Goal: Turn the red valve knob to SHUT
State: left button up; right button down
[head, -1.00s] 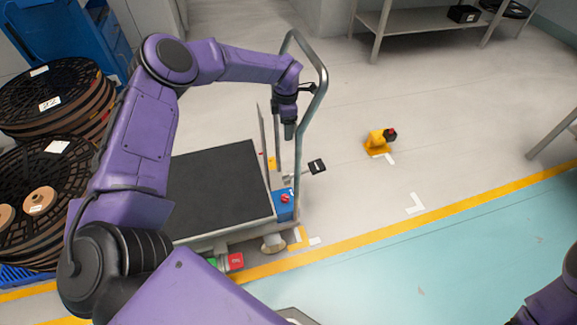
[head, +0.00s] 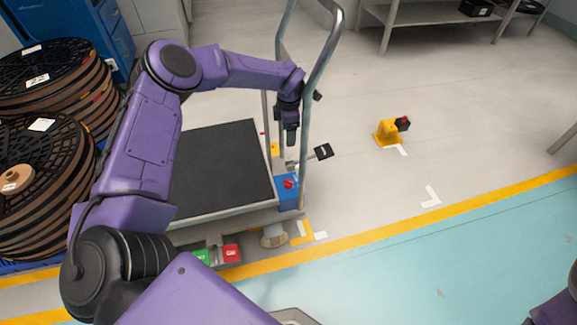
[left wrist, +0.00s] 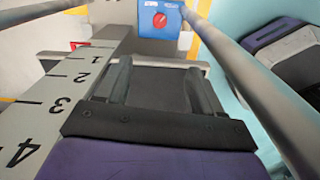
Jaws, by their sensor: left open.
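The red valve knob (head: 288,184) sits on a small blue box (head: 287,197) at the right end of a cart, near its handle post. In the left wrist view the round red knob (left wrist: 160,20) is at the top middle, on the blue box face (left wrist: 147,9) with small pale labels too small to read. My left gripper (head: 291,138) points down beside the cart's handle, above the knob in the picture. In the left wrist view its fingers (left wrist: 160,84) are apart, with nothing seen held. The knob shows apart from the fingers. My right gripper is out of view.
The cart's grey tubular handle (head: 318,80) rises close beside my left gripper. A black tag (head: 323,151) sticks out near the box. A yellow device (head: 387,132) stands on the floor to the right. Stacked reels (head: 40,180) stand at left. Teal floor at lower right is clear.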

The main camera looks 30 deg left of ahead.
pick_arm(q)
jog(key=b, duration=1.4)
send_near(289, 181)
notch_tip(289, 181, down, 10)
jog(key=b, duration=0.3)
jog(key=shift+r, duration=0.25)
jog(key=shift+c, duration=0.3)
jog(key=c, duration=1)
